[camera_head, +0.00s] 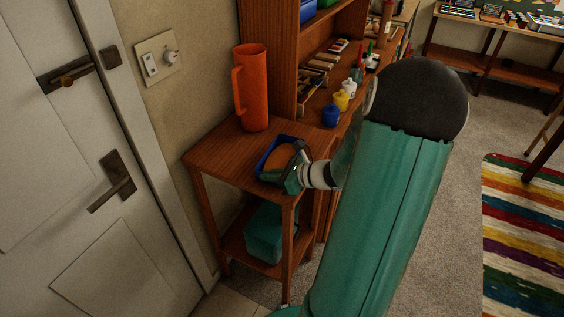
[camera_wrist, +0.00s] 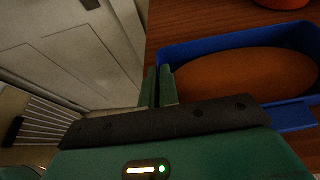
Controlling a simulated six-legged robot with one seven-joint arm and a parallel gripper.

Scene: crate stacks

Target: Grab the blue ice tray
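The blue ice tray (camera_head: 264,159) sits on the top of a small wooden stand. It is a shallow blue box with an orange-brown oval thing (camera_wrist: 245,75) lying in it. In the wrist view the tray (camera_wrist: 225,40) fills the upper right. My gripper (camera_wrist: 158,82) has its two green fingers close together, one on each side of the tray's left wall, and appears shut on that wall. In the head view my gripper (camera_head: 291,174) is at the tray's near right side and hides part of it.
An orange jug (camera_head: 252,88) stands behind the tray on the wooden stand (camera_head: 212,157). A teal bin (camera_head: 265,235) is on the lower shelf. A white door (camera_head: 70,170) is at left. A shelf with small jars (camera_head: 341,100) is beyond; carpet is open at right.

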